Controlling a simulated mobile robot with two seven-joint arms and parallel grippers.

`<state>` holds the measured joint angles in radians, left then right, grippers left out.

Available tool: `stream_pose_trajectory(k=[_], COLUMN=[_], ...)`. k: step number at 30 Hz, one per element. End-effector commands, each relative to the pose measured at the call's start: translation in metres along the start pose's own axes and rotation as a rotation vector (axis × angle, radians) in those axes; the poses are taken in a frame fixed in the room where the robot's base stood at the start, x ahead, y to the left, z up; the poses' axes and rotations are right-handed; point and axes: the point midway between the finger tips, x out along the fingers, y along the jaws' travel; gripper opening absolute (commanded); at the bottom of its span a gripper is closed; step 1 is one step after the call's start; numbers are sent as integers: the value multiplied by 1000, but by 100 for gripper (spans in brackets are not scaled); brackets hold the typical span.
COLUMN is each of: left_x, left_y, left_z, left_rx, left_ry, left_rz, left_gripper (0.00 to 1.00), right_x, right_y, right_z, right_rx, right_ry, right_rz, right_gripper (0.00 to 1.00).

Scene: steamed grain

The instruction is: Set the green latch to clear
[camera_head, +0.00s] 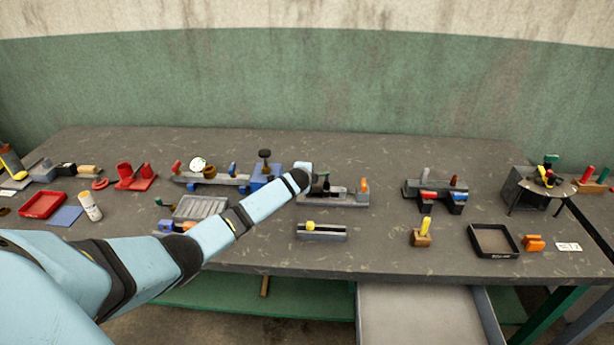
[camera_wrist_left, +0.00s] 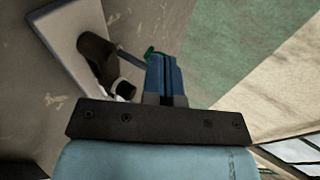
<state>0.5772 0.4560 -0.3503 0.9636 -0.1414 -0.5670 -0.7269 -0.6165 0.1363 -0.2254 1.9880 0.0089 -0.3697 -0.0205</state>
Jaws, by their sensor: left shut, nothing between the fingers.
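My left arm reaches over the bench, and my left gripper (camera_head: 318,184) is at a long grey fixture (camera_head: 345,200) near the middle in the head view. The gripper is shut and empty. In the left wrist view its blue fingers (camera_wrist_left: 164,78) are together, and a small curved green piece (camera_wrist_left: 152,51) shows right at their tips. It looks like the green latch, mostly hidden by the fingers. I cannot tell whether they touch or which setting it is at. A brown cylinder (camera_wrist_left: 98,55) and a pale plate (camera_wrist_left: 72,30) are beside it. My right gripper is not in view.
An orange upright piece (camera_head: 364,186) stands at the fixture's right end. A grey block with a yellow knob (camera_head: 311,225) lies in front. A blue block with a dark knob (camera_head: 264,156) stands behind my arm. Bench space right of the fixture is clear.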

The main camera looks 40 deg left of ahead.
Motion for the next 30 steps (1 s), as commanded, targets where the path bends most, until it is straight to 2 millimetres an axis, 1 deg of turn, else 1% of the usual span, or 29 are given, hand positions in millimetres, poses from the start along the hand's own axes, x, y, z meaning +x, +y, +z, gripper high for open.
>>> stream_pose_trajectory(k=[5, 14, 24, 30], left_x=[2, 6, 6, 1], left_y=[0, -3, -3, -3], left_z=[-3, -15, -15, -9], left_rx=[0, 0, 0, 2], left_ry=[0, 0, -1, -1], left_rz=[0, -1, 0, 1], left_gripper=[0, 0, 0, 0], right_x=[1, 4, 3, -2], right_y=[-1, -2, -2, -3], right_z=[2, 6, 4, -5], right_rx=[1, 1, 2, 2], right_ry=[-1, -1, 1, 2], right_rz=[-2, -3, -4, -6], right_gripper=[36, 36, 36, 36])
